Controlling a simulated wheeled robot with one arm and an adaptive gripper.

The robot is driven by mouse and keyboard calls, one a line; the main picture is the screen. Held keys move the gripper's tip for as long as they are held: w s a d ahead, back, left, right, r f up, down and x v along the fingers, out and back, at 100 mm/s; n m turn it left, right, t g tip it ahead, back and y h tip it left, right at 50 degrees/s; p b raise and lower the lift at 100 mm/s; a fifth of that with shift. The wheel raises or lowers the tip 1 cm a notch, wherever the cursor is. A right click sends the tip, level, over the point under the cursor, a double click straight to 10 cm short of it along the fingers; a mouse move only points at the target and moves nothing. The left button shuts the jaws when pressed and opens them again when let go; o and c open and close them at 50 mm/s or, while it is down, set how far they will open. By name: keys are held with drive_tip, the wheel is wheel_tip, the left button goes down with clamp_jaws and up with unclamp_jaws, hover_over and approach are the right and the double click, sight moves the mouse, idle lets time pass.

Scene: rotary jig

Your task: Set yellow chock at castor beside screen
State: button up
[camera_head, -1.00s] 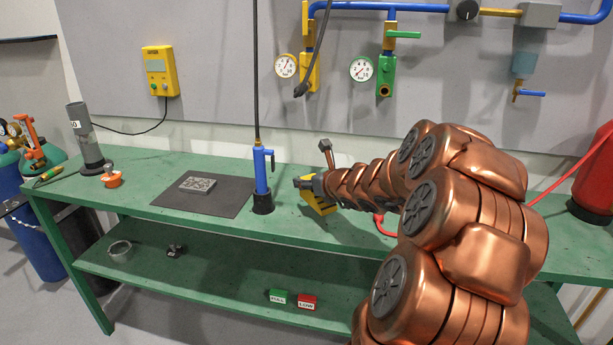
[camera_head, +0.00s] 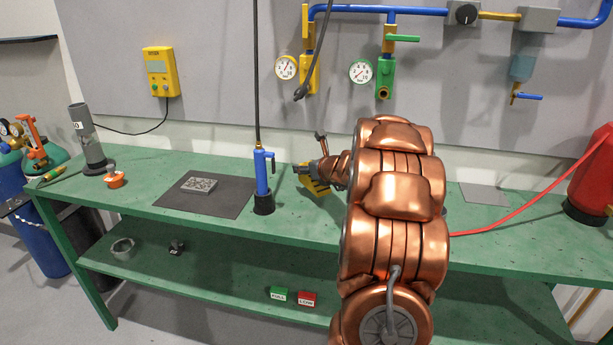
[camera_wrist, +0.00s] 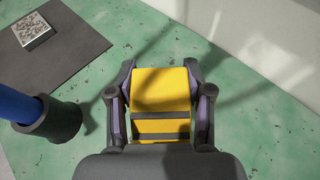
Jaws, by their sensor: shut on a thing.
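The yellow chock shows between the fingers in the wrist view (camera_wrist: 160,90), and partly in the head view (camera_head: 316,187). My gripper (camera_wrist: 160,98) is shut on it, with one finger against each side. The chock is over the green bench top; I cannot tell whether it touches the bench. In the head view my gripper (camera_head: 308,173) is just right of the blue cylinder tool, partly covered by my arm. I see no castor and no screen that I can identify for sure.
A blue tool in a black cup (camera_head: 263,190) stands close left of my gripper. A dark mat (camera_head: 228,196) bears a grey patterned block (camera_head: 199,185). A red extinguisher (camera_head: 592,180) with a red hose stands at the right. The lower shelf (camera_head: 215,280) holds small blocks.

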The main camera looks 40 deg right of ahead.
sight(307, 176)
drive_tip(key=shift+w+f, duration=0.1)
drive_tip(key=shift+f, duration=1.65)
drive_tip(key=shift+f, duration=0.1)
drive_tip(key=o, duration=1.4)
drive_tip(key=shift+s+r, duration=0.35)
drive_tip(key=shift+s, duration=0.15)
drive_tip(key=b+v, duration=0.1)
drive_tip(key=v, duration=0.9)
drive_tip(key=shift+f, duration=0.1)
drive_tip(key=shift+s+a+r, duration=0.2)
drive_tip(key=shift+s, duration=0.25)
